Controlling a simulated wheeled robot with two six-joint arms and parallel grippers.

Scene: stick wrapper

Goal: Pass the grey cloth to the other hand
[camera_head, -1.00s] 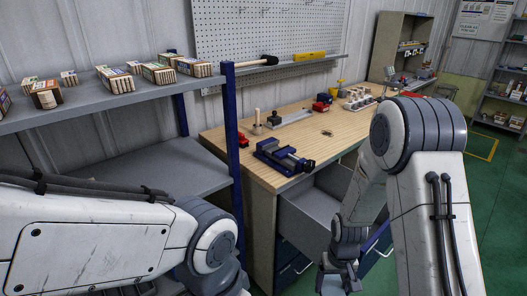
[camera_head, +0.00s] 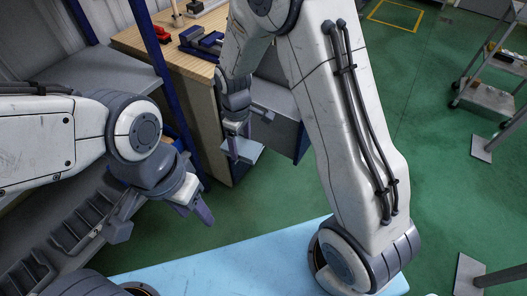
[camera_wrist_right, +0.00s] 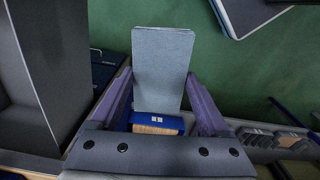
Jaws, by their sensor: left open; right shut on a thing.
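The grey cloth (camera_head: 246,151) hangs from my right gripper (camera_head: 237,130) in the head view, beside the workbench. In the right wrist view the cloth (camera_wrist_right: 162,65) is a flat, pale grey rectangle sticking out beyond the fingers. My right gripper (camera_wrist_right: 160,105) is shut on it. A blue and wood-coloured thing (camera_wrist_right: 157,123) shows between the fingers; I cannot tell whether it touches them. My left gripper (camera_head: 160,220) is open and empty, lower and to the left of the cloth, clearly apart from it.
The wooden workbench (camera_head: 132,40), with a blue vise (camera_head: 203,40), is behind, its grey drawer (camera_head: 282,118) pulled out. A grey shelf rack (camera_head: 100,75) with a blue post stands left. Dark bins (camera_head: 85,225) sit low left. Green floor (camera_head: 270,190) is clear between. A pale blue surface (camera_head: 215,262) lies in front.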

